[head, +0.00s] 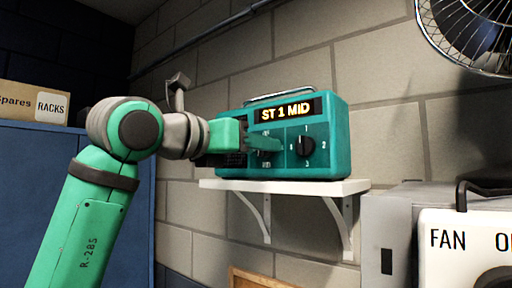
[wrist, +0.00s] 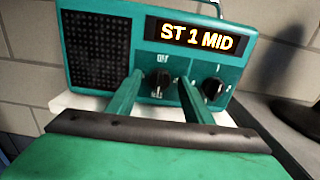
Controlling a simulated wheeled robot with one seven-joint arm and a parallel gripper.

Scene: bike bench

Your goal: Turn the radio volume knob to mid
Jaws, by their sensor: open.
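The teal radio (head: 330,130) stands on a white wall shelf, and its display (head: 287,110) reads "ST 1 MID". In the wrist view the radio (wrist: 120,15) fills the upper part, with the same reading on its display (wrist: 195,37).
The white shelf (head: 290,186) on brackets holds the radio. A fan (head: 480,35) hangs at the upper right. A white box labelled FAN (head: 448,238) and a grey cabinet stand at the lower right. A blue cabinet (head: 40,190) with a cardboard box (head: 30,100) is at the left.

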